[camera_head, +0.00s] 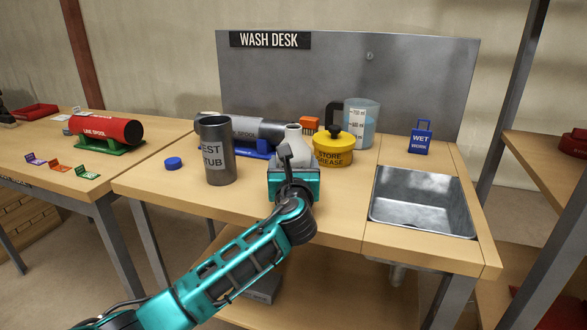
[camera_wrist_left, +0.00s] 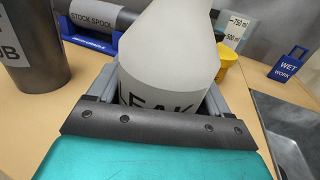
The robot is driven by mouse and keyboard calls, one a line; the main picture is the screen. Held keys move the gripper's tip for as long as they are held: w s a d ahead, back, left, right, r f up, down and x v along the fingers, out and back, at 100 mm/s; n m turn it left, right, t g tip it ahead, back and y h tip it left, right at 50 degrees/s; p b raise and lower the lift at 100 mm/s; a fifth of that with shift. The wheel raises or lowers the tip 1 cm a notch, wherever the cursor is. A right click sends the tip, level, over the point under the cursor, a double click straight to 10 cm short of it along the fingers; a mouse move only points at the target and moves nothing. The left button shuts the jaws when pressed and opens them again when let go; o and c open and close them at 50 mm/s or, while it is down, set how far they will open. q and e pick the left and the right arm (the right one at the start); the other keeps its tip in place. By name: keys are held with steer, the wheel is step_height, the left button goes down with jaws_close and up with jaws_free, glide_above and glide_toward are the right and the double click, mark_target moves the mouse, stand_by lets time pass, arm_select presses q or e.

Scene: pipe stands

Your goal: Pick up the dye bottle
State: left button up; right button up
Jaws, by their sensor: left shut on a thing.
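The dye bottle is a white bottle (camera_head: 292,136) with a narrowing neck, near the middle of the wash desk in the head view. In the left wrist view, the bottle (camera_wrist_left: 172,50) fills the middle, and its label reads "LEAK" with the rest hidden. My left gripper (camera_head: 292,168) reaches in from the front and is shut on the bottle, with one finger on each side in the wrist view (camera_wrist_left: 160,100). The bottle's base is hidden behind the gripper, so I cannot tell whether it touches the desk. My right gripper is not in view.
A dark test tub (camera_head: 215,160) stands left of the bottle, with a blue cap (camera_head: 173,163) beside it. A yellow grease pot (camera_head: 333,152) stands close on the right. A grey stock spool (camera_head: 247,130) lies behind. A measuring jug (camera_head: 361,125) and a sink (camera_head: 420,205) are further right.

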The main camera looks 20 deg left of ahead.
mark_target(293, 143)
arm_select(q)
steer(key=c, duration=0.4)
step_height(293, 143, up, 5)
steer(key=shift+r+p, duration=0.1)
steer(key=shift+p, duration=0.85)
step_height(293, 143, up, 14)
steer(key=p, duration=0.3)
steer(key=shift+r, duration=0.5)
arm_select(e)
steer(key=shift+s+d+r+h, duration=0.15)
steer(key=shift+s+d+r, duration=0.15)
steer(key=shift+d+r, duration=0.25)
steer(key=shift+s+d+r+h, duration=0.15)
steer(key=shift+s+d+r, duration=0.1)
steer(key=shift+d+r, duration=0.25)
